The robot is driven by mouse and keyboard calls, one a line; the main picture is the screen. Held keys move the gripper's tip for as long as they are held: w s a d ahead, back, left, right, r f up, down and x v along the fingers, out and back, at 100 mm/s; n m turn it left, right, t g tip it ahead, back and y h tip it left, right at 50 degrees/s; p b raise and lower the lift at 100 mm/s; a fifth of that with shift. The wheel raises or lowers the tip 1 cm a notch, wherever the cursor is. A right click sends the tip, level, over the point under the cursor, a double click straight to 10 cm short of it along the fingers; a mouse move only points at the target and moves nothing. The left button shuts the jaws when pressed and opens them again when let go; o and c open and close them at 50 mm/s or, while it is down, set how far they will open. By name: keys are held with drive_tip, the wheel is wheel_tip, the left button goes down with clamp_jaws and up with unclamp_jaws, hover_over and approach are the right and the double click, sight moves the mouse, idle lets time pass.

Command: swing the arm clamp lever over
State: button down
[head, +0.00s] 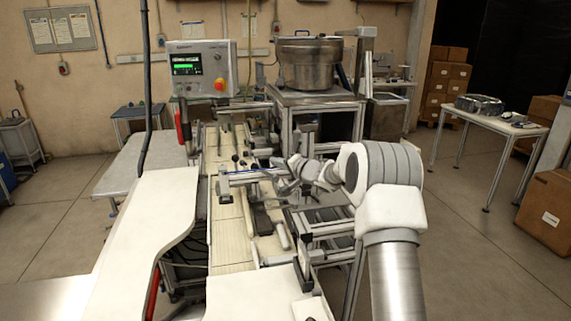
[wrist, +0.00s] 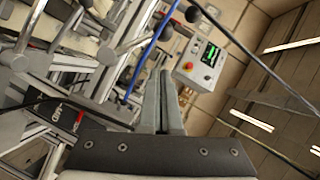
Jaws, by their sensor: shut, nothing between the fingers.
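My gripper (head: 277,163) reaches left over the machine at the end of my pale arm in the head view. In the wrist view its two grey fingers (wrist: 158,74) lie together, shut and empty. Levers with dark ball knobs (head: 236,158) stand over the conveyor, just left of my gripper. In the wrist view a dark ball knob (wrist: 192,14) and a metal rod with a rounded end (wrist: 165,32) show beyond the fingertips. I cannot tell which of these is the arm clamp lever. No contact with the fingers is visible.
A horizontal metal rail (head: 245,177) crosses the conveyor (head: 229,210) near my gripper. A blue cable (wrist: 148,48) runs close to the fingers in the wrist view. A control box (head: 201,68) and a steel bowl (head: 308,62) stand behind.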

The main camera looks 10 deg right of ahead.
sight(258, 169)
drive_tip(key=a, duration=0.1)
drive_tip(key=a+f, duration=0.1)
drive_tip(key=w+a, duration=0.1)
drive_tip(key=shift+a+f, duration=0.2)
drive_tip(key=shift+f, duration=0.05)
drive_tip(key=shift+a+f+n+p, duration=0.15)
drive_tip(key=shift+a+n+p, duration=0.2)
drive_tip(key=shift+n+p, duration=0.15)
drive_tip(key=shift+a+f+g+h, duration=0.1)
drive_tip(key=shift+a+g+h, duration=0.2)
drive_tip(key=shift+h, duration=0.1)
drive_tip(key=shift+a+f+n+h+p, duration=0.2)
drive_tip(key=shift+f+n+h+p, duration=0.15)
drive_tip(key=shift+n, duration=0.25)
drive_tip(key=shift+a+f+n+g+h+b, duration=0.3)
drive_tip(key=shift+a+f+n+h+b, duration=0.3)
drive_tip(key=shift+f+n, duration=0.35)
drive_tip(key=shift+a+f+n+h+b, duration=0.2)
drive_tip(key=shift+n+h+b, duration=0.2)
drive_tip(key=shift+b, duration=0.2)
drive_tip(key=shift+r, duration=0.1)
